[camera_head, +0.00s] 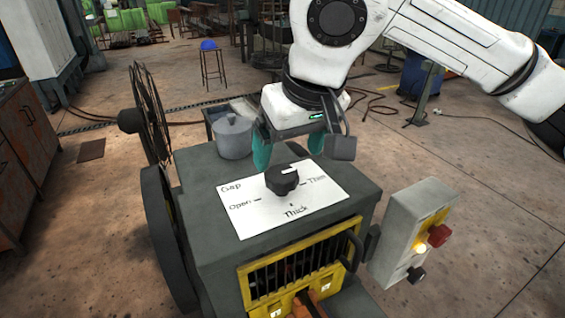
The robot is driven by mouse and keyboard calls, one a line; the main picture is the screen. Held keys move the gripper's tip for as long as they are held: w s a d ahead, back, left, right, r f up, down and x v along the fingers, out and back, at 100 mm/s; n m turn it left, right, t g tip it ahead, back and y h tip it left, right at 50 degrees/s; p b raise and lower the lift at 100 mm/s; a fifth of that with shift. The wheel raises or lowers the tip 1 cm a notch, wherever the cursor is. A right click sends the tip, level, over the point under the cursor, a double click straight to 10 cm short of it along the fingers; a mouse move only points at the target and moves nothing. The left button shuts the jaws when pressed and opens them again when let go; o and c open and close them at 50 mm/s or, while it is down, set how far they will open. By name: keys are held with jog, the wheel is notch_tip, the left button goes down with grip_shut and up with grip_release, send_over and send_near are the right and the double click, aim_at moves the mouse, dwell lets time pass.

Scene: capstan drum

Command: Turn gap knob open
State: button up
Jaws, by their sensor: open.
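The black gap knob (282,180) stands on a white label sheet (245,214) on top of the grey machine. The sheet reads "Gap", with "Open" at the left, "Thick" at the front and a word like "Thin" at the right. A white mark on the knob's top points to the right and slightly back, near the "Thin" side. My gripper (288,158) has teal fingers and is open. It is above and behind the knob, one finger to the left and one to the right. I see no clear contact with the knob.
A control box (413,230) with red and black buttons and a lit lamp is at the right. A yellow-framed grille (300,268) faces front.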

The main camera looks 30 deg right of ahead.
aim_at(282, 173)
jog(key=x, duration=0.5)
jog(key=shift+w+f+p, duration=0.1)
jog(key=shift+f+p, duration=0.3)
jog(key=c, duration=1.1)
